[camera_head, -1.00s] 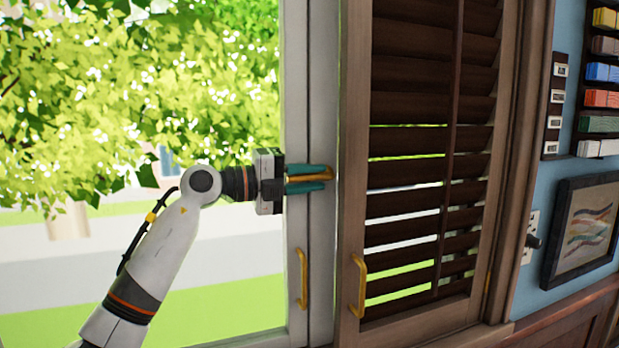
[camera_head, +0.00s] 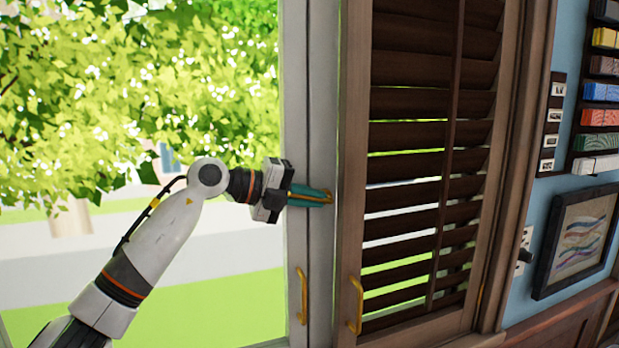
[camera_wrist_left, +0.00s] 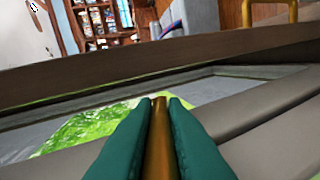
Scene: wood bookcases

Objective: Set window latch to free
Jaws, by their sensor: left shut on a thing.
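The window latch is a brass lever. In the left wrist view the latch (camera_wrist_left: 159,140) lies between the two teal fingers of my left gripper (camera_wrist_left: 159,118), which are shut on it. In the head view my left gripper (camera_head: 311,196) is at the white window frame (camera_head: 299,110), tilted slightly down to the right. The fingers cover most of the latch there; only a little brass shows. My right gripper is in neither view.
A brown louvred shutter (camera_head: 420,157) stands just right of the frame. Brass handles sit low on the window (camera_head: 302,296) and on the shutter (camera_head: 357,305). A framed picture (camera_head: 577,240) and shelves of coloured blocks (camera_head: 600,92) are on the blue wall at right.

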